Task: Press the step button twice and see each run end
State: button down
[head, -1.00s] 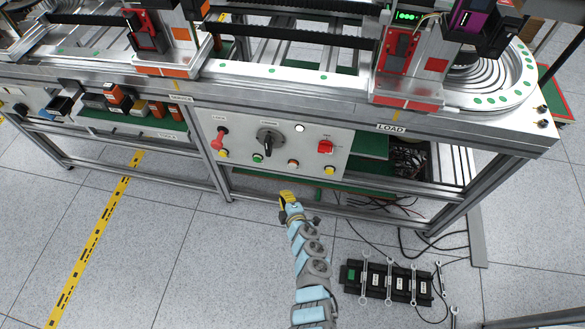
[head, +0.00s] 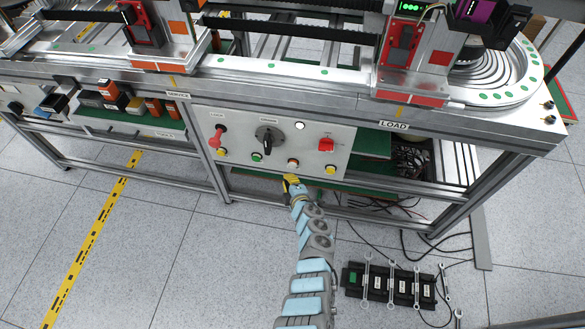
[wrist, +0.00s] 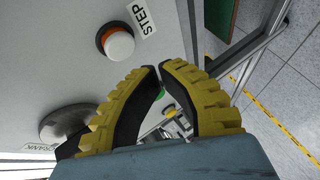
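The step button (wrist: 118,43) is a white cap in an orange ring beside a STEP label in the wrist view. In the head view it is the pale button (head: 292,162) in the lower row of the control panel (head: 238,125). My gripper (wrist: 160,68) has yellow ribbed fingers with their tips almost together, and nothing shows held between them. In the head view my gripper (head: 291,179) is just below the step button. In the wrist view the fingertips appear apart from the button, beside it.
A dark rotary knob (head: 268,138), a red switch (head: 326,145), a green button (head: 257,156) and yellow buttons share the panel. The bench frame (head: 430,225) has an open lower bay with cables. A black tray with wrenches (head: 392,284) lies on the floor at the right.

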aim_at(293, 165)
jog(key=shift+w+d+b, duration=0.15)
jog(key=shift+w+b, duration=0.3)
jog(key=shift+w, duration=0.55)
jog(key=shift+w, duration=0.15)
dwell(0.8)
jog(key=shift+w+d+b, duration=0.1)
jog(key=shift+w+b, duration=0.2)
jog(key=shift+b, duration=0.05)
